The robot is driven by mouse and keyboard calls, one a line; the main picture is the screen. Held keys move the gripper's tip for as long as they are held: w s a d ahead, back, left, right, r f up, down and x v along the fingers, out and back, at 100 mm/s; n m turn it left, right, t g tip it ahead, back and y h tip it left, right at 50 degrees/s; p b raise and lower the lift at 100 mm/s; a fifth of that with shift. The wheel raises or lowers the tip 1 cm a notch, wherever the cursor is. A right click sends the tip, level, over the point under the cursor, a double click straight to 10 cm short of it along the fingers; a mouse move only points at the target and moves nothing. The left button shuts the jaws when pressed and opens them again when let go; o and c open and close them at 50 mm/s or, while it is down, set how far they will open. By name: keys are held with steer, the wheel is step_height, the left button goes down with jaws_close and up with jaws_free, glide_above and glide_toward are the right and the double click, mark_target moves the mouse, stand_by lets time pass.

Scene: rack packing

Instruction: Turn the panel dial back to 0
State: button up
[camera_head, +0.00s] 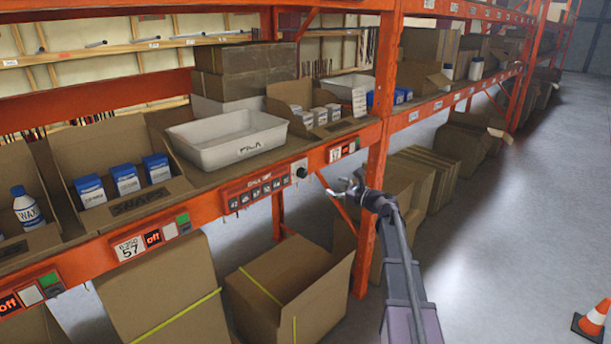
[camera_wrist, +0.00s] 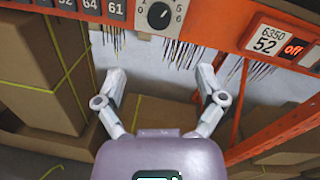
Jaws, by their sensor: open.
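The panel dial is a black round knob on a light plate (camera_wrist: 158,17) at the top of the wrist view. Numbers 1 and 0 show on its left, 5 and 6 on its right. A pale mark on the knob seems to point to the upper right; the exact number is unclear. In the head view the dial (camera_head: 302,172) sits at the right end of the orange panel on the shelf beam. My gripper (camera_head: 343,187) is open and empty, to the right of the dial and apart from it. In the wrist view my gripper (camera_wrist: 162,76) shows its fingers spread below the dial.
A red-orange label panel (camera_head: 256,192) with several numbers adjoins the dial. A white bin (camera_head: 228,140) and boxes stand on the shelf above. An orange upright (camera_head: 375,170) is close to my arm. Cardboard boxes (camera_head: 290,275) lie below. The aisle floor at right is clear except a cone (camera_head: 594,318).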

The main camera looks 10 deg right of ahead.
mark_target(305, 174)
steer(key=x, duration=1.3)
steer(key=shift+w, duration=0.1)
